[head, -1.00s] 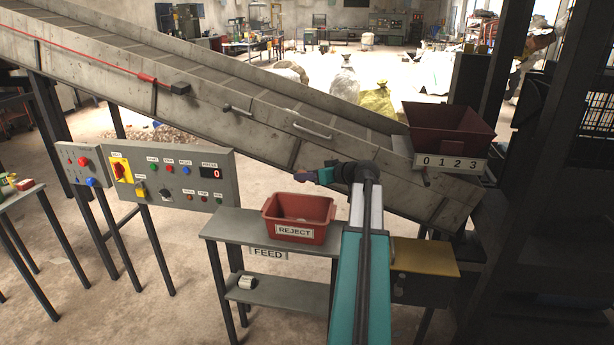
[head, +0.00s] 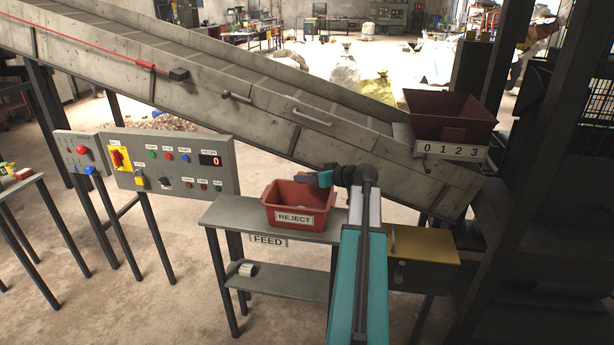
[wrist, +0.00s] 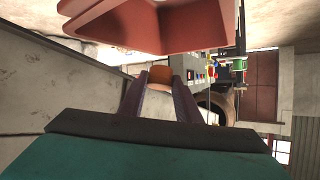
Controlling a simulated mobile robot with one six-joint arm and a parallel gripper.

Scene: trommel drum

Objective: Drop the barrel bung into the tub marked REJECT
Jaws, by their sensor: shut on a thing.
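The red tub marked REJECT (head: 297,218) stands on the grey feed bench, open at the top. It also shows at the top of the wrist view (wrist: 195,42). My gripper (head: 308,179) is just above the tub's back right rim in the head view, pointing left. In the wrist view my gripper (wrist: 160,83) is shut on an orange-brown bung (wrist: 160,74), held between the fingertips. In the head view the bung is too small to make out clearly. The tub's floor is mostly hidden by its front wall.
The grey bench (head: 225,214) has free room left of the tub. The sloping conveyor (head: 270,115) runs close behind it. A control panel (head: 170,165) stands to the left, and a dark red hopper marked 0123 (head: 450,115) to the right.

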